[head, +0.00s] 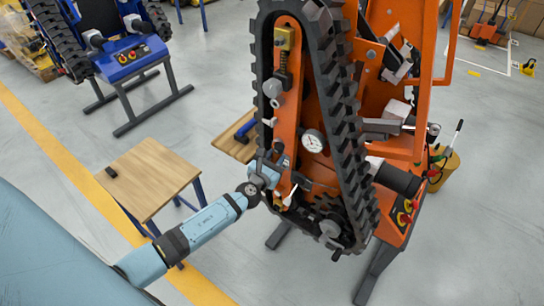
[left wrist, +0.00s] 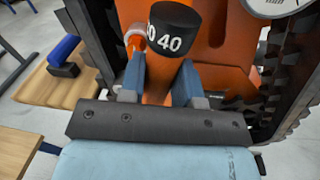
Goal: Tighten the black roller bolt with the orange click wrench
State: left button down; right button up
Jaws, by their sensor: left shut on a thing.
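In the left wrist view, my left gripper (left wrist: 160,78) has its two blue fingers shut on the orange click wrench (left wrist: 157,92). A black collar marked 40 (left wrist: 175,28) stands just beyond the fingers. In the head view, my left gripper (head: 272,172) is at the lower part of the orange track frame (head: 285,130), inside the black track loop. There the wrench is mostly hidden by the gripper and cannot be made out clearly. I cannot single out the black roller bolt, nor tell whether the wrench touches it. My right gripper is not in view.
The black rubber track (head: 335,110) rises close beside my gripper. A round dial gauge (head: 313,141) sits on the frame. A small wooden shelf (head: 232,148) holds a blue-handled tool (left wrist: 65,55). A wooden table (head: 150,175) with a small black object stands left. Open floor lies between.

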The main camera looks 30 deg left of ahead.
pick_arm(q)
jog(key=shift+d, duration=0.25)
jog(key=shift+d+f+m, duration=0.25)
jog(key=shift+d+m, duration=0.35)
jog(key=shift+d, duration=0.2)
jog(key=shift+s+d+f+m, duration=0.1)
jog(key=shift+d+f+m, duration=0.2)
jog(key=shift+d+m, duration=0.4)
jog(key=shift+d, duration=0.15)
jog(key=shift+s+d+f+m+b, duration=0.1)
jog(key=shift+d+f+m+b, duration=0.3)
jog(key=shift+d, duration=0.35)
jog(key=shift+d+f+m+t, duration=0.3)
jog(key=shift+d+f+m, duration=0.2)
jog(key=shift+d+m, duration=0.2)
